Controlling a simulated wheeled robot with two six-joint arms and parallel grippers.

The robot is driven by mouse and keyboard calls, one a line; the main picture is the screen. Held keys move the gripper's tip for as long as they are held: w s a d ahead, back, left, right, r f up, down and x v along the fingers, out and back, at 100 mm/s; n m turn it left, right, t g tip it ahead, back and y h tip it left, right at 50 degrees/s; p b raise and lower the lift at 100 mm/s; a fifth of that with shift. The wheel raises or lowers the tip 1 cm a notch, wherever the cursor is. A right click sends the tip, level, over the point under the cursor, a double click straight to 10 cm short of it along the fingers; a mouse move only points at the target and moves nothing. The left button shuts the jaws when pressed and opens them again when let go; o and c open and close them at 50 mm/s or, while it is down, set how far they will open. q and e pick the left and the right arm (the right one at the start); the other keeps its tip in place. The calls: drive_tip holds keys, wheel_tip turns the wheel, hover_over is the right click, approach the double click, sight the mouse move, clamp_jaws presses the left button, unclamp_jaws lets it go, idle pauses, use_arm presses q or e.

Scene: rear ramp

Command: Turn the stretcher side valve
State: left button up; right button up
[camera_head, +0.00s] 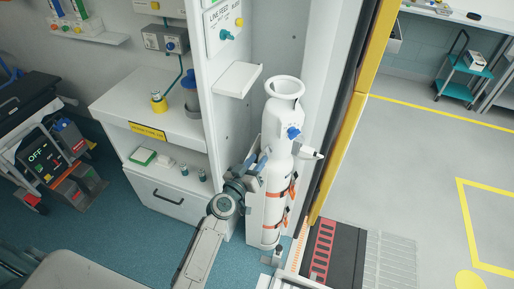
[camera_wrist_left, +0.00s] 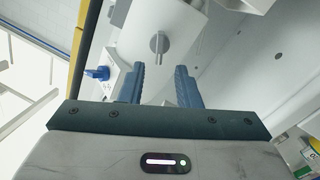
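A white gas cylinder (camera_head: 274,180) stands upright in a tall white cabinet bay, held by orange straps. A blue knob (camera_head: 293,132) sits on its upper front; a blue knob also shows in the left wrist view (camera_wrist_left: 98,73). A short grey metal stem (camera_wrist_left: 159,42) on a white body is just beyond the gap. I cannot tell which fitting is the stretcher side valve. My right gripper is not in view.
A white shelf (camera_head: 237,79) juts out above the gripper. A stretcher (camera_head: 22,105) is at far left. The yellow door frame (camera_head: 352,120) stands right of the cylinder. The grey floor beyond is mostly clear.

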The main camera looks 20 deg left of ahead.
sight(265, 151)
use_arm(q)
drive_tip(key=x, duration=0.5)
drive_tip(key=shift+s, duration=0.1)
drive_tip(key=c, duration=0.6)
